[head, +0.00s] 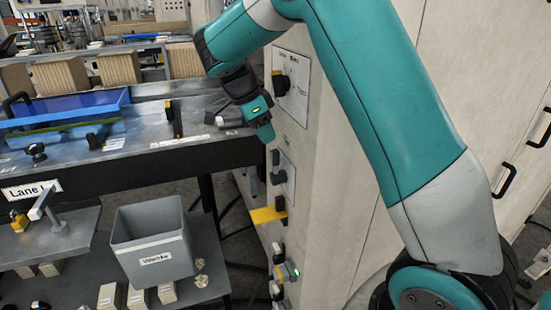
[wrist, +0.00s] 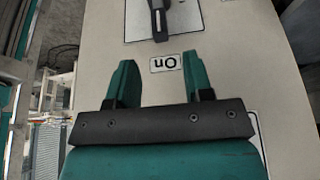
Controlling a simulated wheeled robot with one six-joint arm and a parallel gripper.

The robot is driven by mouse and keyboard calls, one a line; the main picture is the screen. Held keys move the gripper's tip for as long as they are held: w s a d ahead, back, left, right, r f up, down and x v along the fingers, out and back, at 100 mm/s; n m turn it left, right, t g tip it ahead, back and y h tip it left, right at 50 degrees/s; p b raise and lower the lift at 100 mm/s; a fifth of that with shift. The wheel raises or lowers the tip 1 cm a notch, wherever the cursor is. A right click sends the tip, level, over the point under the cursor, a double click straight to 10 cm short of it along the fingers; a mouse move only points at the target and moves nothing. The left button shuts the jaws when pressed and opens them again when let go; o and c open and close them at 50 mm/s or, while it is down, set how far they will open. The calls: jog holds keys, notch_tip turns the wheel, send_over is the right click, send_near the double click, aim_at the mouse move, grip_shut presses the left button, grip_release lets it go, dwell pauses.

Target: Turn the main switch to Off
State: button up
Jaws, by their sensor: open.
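A black-handled switch (head: 279,177) sits on a white plate on the beige cabinet's side, and a switch, apparently the same one, shows at the top of the wrist view (wrist: 158,18). Its handle lies along the picture's vertical there. An "On" label (wrist: 164,63) appears upside down beside that plate. Another black rotary switch (head: 280,84) sits on a larger white plate higher up; its lettering is too small to read, so I cannot tell which is the main switch. My gripper (wrist: 162,75) is open and empty, apart from the lower switch. It points down beside the cabinet in the head view (head: 263,130).
Below on the cabinet are a yellow tab (head: 268,214) and a lit green button (head: 294,271). A steel bench (head: 150,130) with a blue tray (head: 70,105) stands left. A grey bin (head: 152,240) stands on a lower shelf.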

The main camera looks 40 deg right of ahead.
aim_at(274, 150)
jog(key=x, duration=0.8)
jog(key=shift+d+f+p, duration=0.1)
jog(key=shift+f+p, duration=0.05)
jog(key=shift+p, duration=0.25)
jog(key=shift+c, duration=0.2)
grip_shut()
